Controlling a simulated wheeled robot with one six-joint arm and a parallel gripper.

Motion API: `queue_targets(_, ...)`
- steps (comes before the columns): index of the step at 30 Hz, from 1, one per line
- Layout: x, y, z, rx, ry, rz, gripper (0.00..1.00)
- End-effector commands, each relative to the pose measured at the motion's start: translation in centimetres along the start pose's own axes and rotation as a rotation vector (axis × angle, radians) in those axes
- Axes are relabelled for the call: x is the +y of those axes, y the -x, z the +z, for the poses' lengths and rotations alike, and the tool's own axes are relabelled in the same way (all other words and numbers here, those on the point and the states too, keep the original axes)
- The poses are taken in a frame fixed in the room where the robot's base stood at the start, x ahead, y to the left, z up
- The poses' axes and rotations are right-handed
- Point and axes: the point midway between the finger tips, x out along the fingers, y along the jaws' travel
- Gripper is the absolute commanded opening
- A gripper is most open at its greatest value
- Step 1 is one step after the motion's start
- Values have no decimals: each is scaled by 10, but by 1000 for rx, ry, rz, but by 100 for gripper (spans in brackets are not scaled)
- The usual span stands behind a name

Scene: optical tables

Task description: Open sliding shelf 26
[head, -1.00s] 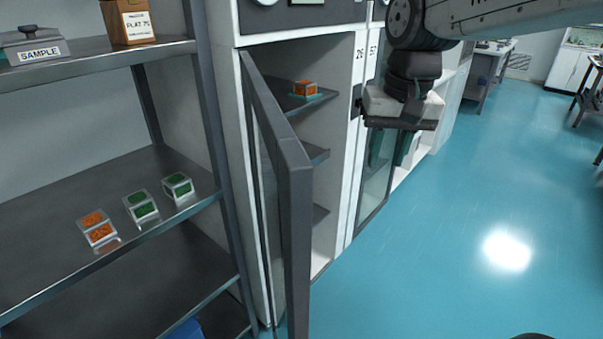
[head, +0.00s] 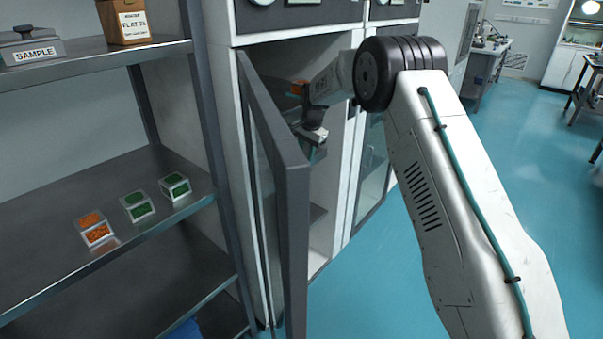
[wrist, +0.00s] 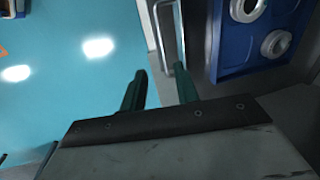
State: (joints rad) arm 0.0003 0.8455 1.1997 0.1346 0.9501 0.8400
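Which one is shelf 26 I cannot tell, as no number is readable now. My gripper (head: 315,150) is inside the cabinet opening, close to the shelves. In the wrist view the two green fingers of my gripper (wrist: 160,80) stand apart with a gap between them. A thin metal handle (wrist: 183,35) lies just beyond the fingertips, near the right finger; contact is unclear.
A blue tray-like surface with pale rings (wrist: 245,45) is at the right in the wrist view. A rack (head: 150,245) with small orange and green boxes stands left of the open door.

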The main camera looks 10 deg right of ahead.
Motion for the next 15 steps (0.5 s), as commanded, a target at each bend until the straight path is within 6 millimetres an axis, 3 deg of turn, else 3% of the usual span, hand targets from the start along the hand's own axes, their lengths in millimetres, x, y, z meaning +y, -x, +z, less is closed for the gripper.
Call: queue_targets(15, -4, -75, -5, -2, -25, -1, 31)
